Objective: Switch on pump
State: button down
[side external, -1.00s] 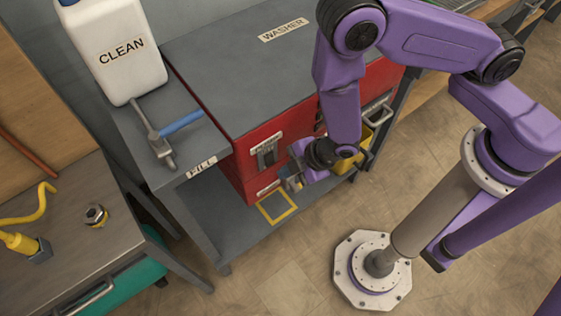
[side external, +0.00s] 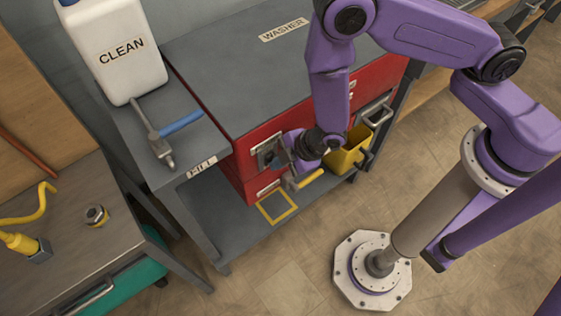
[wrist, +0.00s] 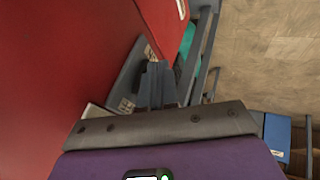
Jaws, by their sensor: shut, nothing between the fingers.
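The red washer (side external: 240,160) has a grey switch panel (side external: 267,150) on its front, under a small pale label too small to read. I take this as the pump control. My gripper (side external: 283,157) is at the right side of this panel and partly covers it, so the switch position and any contact are hidden. In the wrist view my gripper's fingers (wrist: 157,85) are together and empty, with the red washer front (wrist: 70,60) close on the left. No switch shows clearly there.
A yellow bin (side external: 348,155) and a yellow handle (side external: 306,179) are just right of and below my gripper. A white CLEAN jug (side external: 115,55) and a blue-handled tool (side external: 180,123) rest on the grey bench.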

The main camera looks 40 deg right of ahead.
jog(key=shift+r, duration=0.1)
jog(key=shift+r, duration=0.7)
jog(key=s+d+r, duration=0.3)
jog(key=s+r, duration=0.4)
jog(key=s, duration=0.2)
jog(key=shift+s+d+r, duration=0.15)
jog(key=shift+d+r, duration=0.2)
jog(key=shift+r, duration=0.05)
dwell(0.5)
